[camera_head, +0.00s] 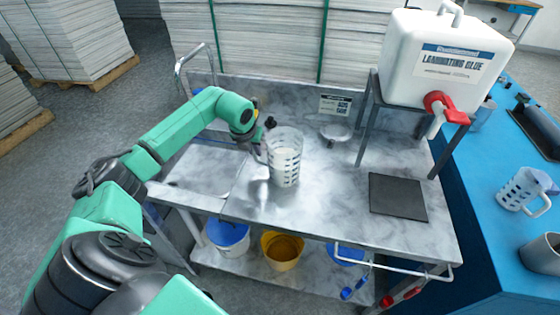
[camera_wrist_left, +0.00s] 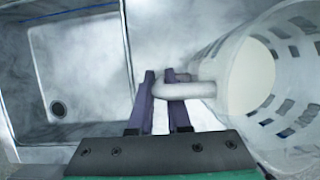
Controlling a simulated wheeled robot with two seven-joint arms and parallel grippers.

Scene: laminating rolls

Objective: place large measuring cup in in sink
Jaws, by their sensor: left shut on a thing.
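The large measuring cup (camera_head: 285,162) is clear with printed marks and pale contents at its bottom. It is upright over the metal bench, just right of the sink (camera_head: 207,166); I cannot tell whether it touches the bench. My left gripper (camera_head: 262,147) is at the cup's left side, shut on its handle. In the left wrist view the purple fingers (camera_wrist_left: 159,88) are at the handle (camera_wrist_left: 190,90), with the cup (camera_wrist_left: 245,70) to the right. The sink basin (camera_wrist_left: 85,65) with its drain is on the left and looks empty. My right gripper is not in view.
A faucet (camera_head: 197,58) stands behind the sink. A white glue tank (camera_head: 440,58) on a stand and a dark pad (camera_head: 397,196) are on the bench's right. Another measuring cup (camera_head: 521,188) stands on the blue table. Buckets sit on the lower shelf.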

